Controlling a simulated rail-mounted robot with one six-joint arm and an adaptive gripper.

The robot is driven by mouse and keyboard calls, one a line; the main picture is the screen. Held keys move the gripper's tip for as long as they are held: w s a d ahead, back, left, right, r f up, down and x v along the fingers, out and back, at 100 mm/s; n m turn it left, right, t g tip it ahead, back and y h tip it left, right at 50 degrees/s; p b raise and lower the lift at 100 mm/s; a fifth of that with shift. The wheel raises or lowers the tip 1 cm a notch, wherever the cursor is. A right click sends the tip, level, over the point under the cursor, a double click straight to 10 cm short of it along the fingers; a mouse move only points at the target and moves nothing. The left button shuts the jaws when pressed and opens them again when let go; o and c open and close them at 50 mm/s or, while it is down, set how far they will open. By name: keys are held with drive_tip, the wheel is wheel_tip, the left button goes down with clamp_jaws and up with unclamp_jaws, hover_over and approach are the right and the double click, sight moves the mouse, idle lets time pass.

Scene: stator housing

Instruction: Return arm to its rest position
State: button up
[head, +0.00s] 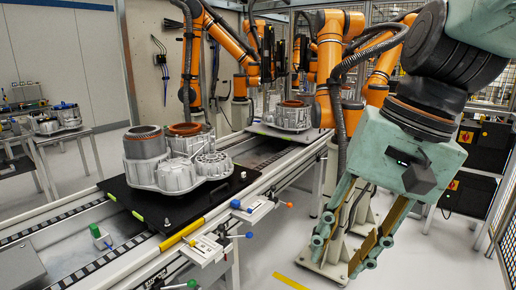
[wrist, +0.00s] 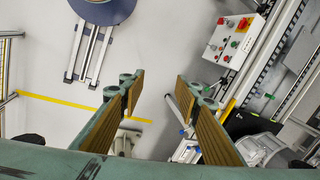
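My gripper (head: 340,256) hangs at the right of the head view, fingers pointing down, beside the conveyor and above the floor. In the wrist view my gripper (wrist: 160,92) has its two tan-padded fingers apart, with only floor between them. It is open and empty. The grey stator housing (head: 178,172) with copper-coloured rings on top sits on a black pallet (head: 228,192) on the conveyor, apart from my gripper. Part of a housing (wrist: 262,148) shows at the lower right of the wrist view.
The conveyor (head: 100,262) runs diagonally, with small levers along its near edge. A second housing (head: 291,116) stands farther along it, near orange robot arms (head: 190,60). A control box (wrist: 232,38) with buttons is at the upper right of the wrist view. Mesh fencing stands at far right.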

drive_tip(key=s+d+n+t+h, duration=0.2)
drive_tip(key=s+d, duration=0.5)
drive_tip(key=s, duration=0.4)
drive_tip(key=shift+d+n+t+h, duration=0.2)
drive_tip(key=shift+n+t+h, duration=0.25)
drive_tip(key=shift+n, duration=0.55)
idle(3.6)
